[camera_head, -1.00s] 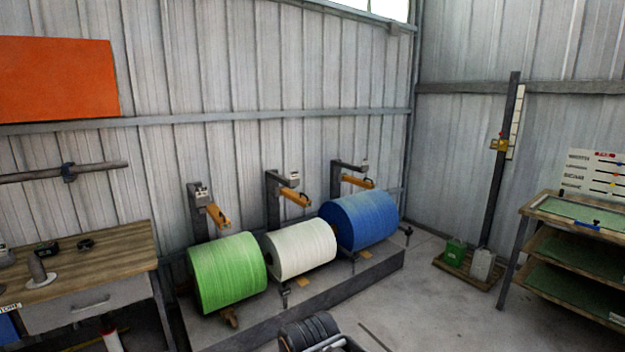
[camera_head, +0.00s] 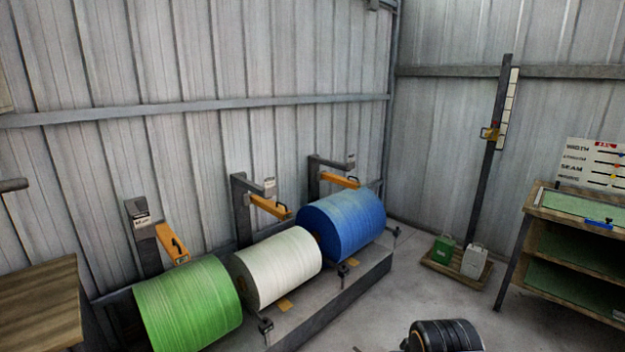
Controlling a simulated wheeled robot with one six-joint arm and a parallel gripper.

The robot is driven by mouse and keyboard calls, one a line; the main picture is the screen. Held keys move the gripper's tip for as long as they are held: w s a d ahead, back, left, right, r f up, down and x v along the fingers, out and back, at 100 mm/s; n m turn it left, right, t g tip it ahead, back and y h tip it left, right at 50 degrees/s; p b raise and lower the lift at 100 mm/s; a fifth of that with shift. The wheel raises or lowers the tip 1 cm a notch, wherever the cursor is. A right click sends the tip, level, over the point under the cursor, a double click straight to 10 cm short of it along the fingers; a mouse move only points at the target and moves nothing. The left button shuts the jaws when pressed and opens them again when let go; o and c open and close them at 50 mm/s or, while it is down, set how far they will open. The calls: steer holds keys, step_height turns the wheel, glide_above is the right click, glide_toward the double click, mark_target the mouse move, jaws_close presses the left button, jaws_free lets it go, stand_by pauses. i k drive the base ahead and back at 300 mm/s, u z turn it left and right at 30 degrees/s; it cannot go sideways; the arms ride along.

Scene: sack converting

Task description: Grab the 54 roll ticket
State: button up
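No ticket can be read as 54. Small pale labels sit on the roll stands: one on the left stand (camera_head: 142,222), one on the middle stand (camera_head: 270,183) and one on the right stand (camera_head: 351,160). Their print is too small to read. My gripper's fingers are not in view. A dark rounded part at the bottom edge may be my arm.
Green (camera_head: 190,306), white (camera_head: 277,268) and blue (camera_head: 341,223) rolls sit in a row on a low grey platform (camera_head: 345,297). A wooden bench (camera_head: 40,300) stands at left, a shelved table (camera_head: 540,215) at right. Two cans stand near the gauge post (camera_head: 488,150). Floor between is clear.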

mark_target(268, 182)
steer(key=z, duration=0.05)
steer(key=i, duration=1.9)
steer(key=u, duration=1.55)
steer(key=i, duration=0.65)
steer(key=u, duration=0.7)
